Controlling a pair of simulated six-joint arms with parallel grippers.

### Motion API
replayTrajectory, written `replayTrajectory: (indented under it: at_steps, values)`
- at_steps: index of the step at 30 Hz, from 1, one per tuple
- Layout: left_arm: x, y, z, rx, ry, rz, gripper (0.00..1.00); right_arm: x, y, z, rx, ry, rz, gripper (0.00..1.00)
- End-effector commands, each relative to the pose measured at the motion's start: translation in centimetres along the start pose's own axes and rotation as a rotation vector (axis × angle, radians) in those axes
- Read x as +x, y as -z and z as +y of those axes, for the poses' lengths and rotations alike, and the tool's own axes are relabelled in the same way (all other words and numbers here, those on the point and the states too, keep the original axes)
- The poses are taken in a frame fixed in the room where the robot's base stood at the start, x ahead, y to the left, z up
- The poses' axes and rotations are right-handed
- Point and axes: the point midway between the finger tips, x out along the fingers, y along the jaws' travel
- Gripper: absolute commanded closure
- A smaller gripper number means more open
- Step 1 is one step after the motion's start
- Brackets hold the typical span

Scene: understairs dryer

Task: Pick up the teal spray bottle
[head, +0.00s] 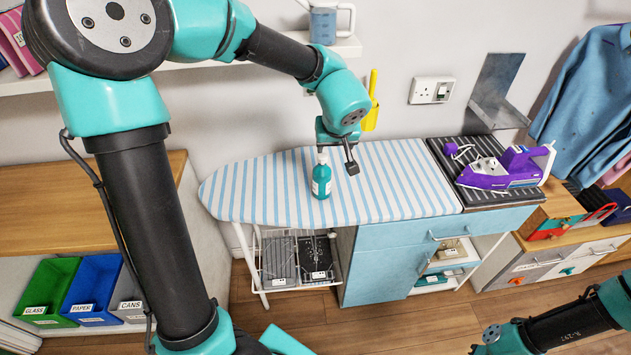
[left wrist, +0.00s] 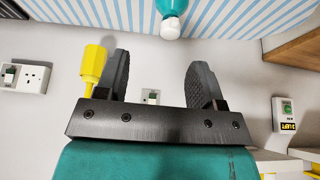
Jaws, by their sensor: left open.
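The teal spray bottle (head: 321,179) stands upright on the striped ironing board (head: 390,180), near the board's middle, with a white label on its front. My left gripper (head: 338,157) is open and empty, just above and slightly to the right of the bottle's top. In the left wrist view the bottle (left wrist: 172,14) shows at the top edge, cut off, beyond the two spread fingers of my left gripper (left wrist: 160,72). No finger visibly grips it. Part of my right arm shows at the lower right, but its gripper fingers are not visible.
A purple iron (head: 505,168) rests on a dark ribbed pad right of the board. A yellow object (head: 372,105) hangs on the wall behind my left gripper, near a socket (head: 432,90). A wire rack (head: 278,262) is below. The board's left part is clear.

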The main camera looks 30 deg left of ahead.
Motion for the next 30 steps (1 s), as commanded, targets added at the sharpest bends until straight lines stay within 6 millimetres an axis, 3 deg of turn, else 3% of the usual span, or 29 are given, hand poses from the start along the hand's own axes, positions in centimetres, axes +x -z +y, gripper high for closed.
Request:
replayTrajectory:
  at_steps: [4,10,22,30]
  values:
    - [-3.7,1.5,-1.2,0.046,-0.024,-0.03,0.38,0.0,0.0,0.0,0.0,0.0,0.0,1.0]
    - [-5.5,2.0,-1.7,0.083,-0.041,-0.05,0.38,0.0,0.0,0.0,0.0,0.0,0.0,1.0]
    - [-4.8,2.0,-1.7,0.084,-0.04,-0.051,0.38,0.0,0.0,0.0,0.0,0.0,0.0,1.0]
    - [-0.8,1.7,-1.5,0.084,-0.038,-0.055,0.38,0.0,0.0,0.0,0.0,0.0,0.0,1.0]
